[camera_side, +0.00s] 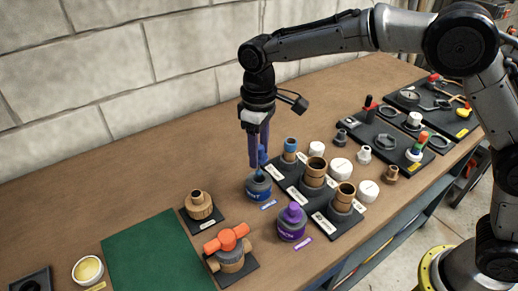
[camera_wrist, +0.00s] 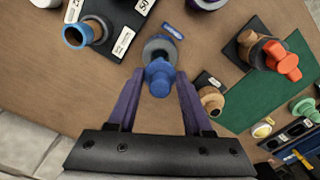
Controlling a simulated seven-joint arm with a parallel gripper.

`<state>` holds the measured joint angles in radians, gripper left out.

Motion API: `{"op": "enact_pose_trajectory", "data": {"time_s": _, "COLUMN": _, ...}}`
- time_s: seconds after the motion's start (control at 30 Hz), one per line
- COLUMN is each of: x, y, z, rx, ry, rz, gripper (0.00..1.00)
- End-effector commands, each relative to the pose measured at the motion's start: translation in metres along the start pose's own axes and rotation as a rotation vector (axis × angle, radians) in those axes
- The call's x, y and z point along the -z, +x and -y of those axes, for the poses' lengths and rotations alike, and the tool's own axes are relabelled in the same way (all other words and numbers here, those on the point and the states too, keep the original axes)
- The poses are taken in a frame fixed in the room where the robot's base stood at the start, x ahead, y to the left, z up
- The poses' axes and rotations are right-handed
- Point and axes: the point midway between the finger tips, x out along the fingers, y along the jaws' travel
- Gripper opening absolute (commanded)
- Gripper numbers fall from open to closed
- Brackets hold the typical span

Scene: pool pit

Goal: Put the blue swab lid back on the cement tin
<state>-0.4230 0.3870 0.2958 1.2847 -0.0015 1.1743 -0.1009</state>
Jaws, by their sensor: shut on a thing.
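The cement tin (camera_side: 258,190) is a grey round tin with a blue label, open at the top, on the bench beside a small blue tag. My gripper (camera_side: 259,160) points down over it with purple fingers. It is shut on the blue swab lid (camera_side: 262,154), which also shows between the fingertips in the wrist view (camera_wrist: 158,78). The lid is held above the tin mouth, with its lower part reaching down close to the opening. Whether the swab's tip is inside the mouth I cannot tell. In the wrist view the tin's grey rim (camera_wrist: 158,44) shows just beyond the lid.
A purple-capped tin (camera_side: 292,222) stands close in front. Black boards with brown pipe fittings (camera_side: 314,172) are to the right. An orange-handled valve (camera_side: 229,247), a brown fitting (camera_side: 199,204) and a green mat (camera_side: 150,258) lie left. A block wall (camera_side: 130,80) runs behind.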

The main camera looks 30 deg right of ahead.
Motion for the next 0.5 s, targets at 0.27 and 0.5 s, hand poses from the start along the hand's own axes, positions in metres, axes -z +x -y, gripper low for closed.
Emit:
{"op": "enact_pose_trajectory", "data": {"time_s": 0.27, "x": 0.0000, "y": 0.0023, "z": 0.0000, "rx": 0.000, "ry": 0.000, "rz": 0.000, "gripper": 0.15}}
{"op": "enact_pose_trajectory", "data": {"time_s": 0.5, "x": 0.0001, "y": 0.0089, "z": 0.0000, "rx": 0.000, "ry": 0.000, "rz": 0.000, "gripper": 0.15}}
